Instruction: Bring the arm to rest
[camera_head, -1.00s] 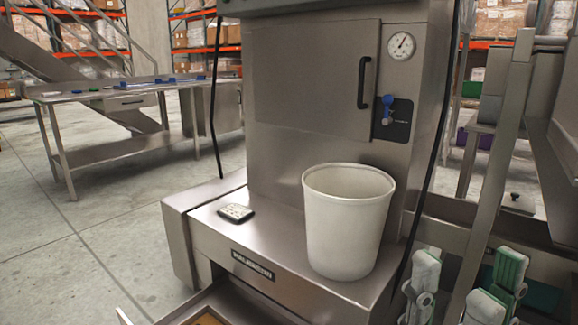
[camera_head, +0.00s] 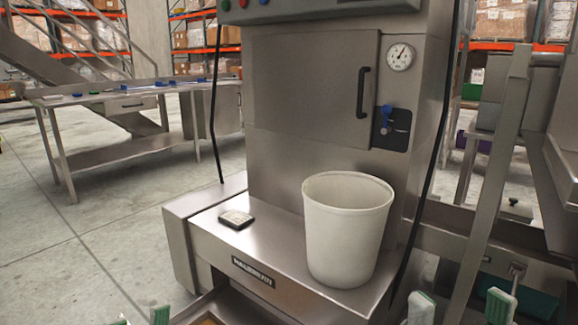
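My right gripper (camera_head: 460,306) shows at the bottom edge, right of centre, with two pale, green-edged fingertips standing apart and nothing between them. My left gripper (camera_head: 140,319) shows only its fingertips at the bottom left edge; they are apart, with nothing seen between them. Both arms are otherwise out of the frame. Both grippers are in front of the steel machine, apart from the white bucket (camera_head: 345,230) upright on its ledge.
A steel machine (camera_head: 310,90) stands ahead with a ledge (camera_head: 275,230), a small dark-edged device (camera_head: 236,219) and a partly seen open drawer (camera_head: 218,296) below. A steel frame (camera_head: 490,190) stands at right. A workbench (camera_head: 120,93) is at back left; floor (camera_head: 60,265) at left is clear.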

